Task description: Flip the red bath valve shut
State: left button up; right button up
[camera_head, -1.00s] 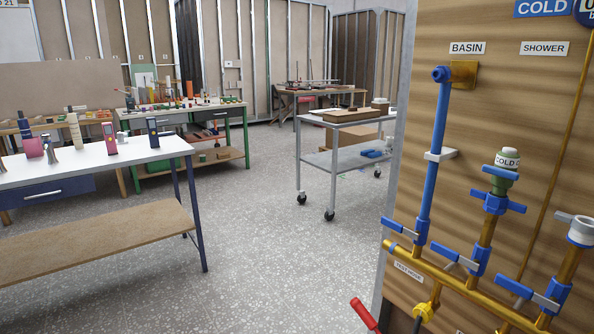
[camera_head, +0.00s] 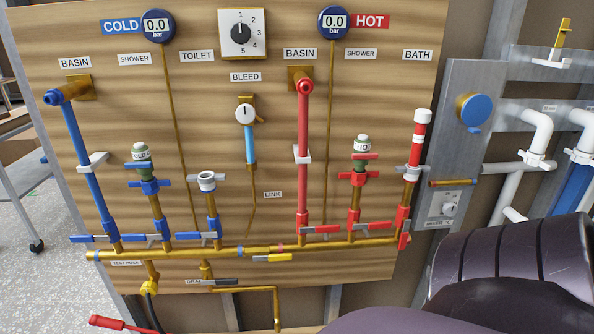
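The red bath valve (camera_head: 403,216) is at the right end of the red row, at the foot of the red and white capped riser (camera_head: 417,145) under the BATH label (camera_head: 418,55). A lever with a red grip (camera_head: 378,228) reaches left from near it, roughly crosswise to the riser. A small red part (camera_head: 404,241) also shows just below the valve; I cannot tell what it is. Neither gripper shows. Part of my dark arm (camera_head: 515,262) fills the lower right, apart from the valve in the picture.
Red basin (camera_head: 303,222) and shower (camera_head: 354,218) valves stand left of the bath valve on the brass manifold (camera_head: 225,252). Blue valves are further left. A metal post with a blue round knob (camera_head: 475,110) and white pipes stand to the right.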

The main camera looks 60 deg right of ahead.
aim_at(403, 235)
jog(key=z, duration=2.35)
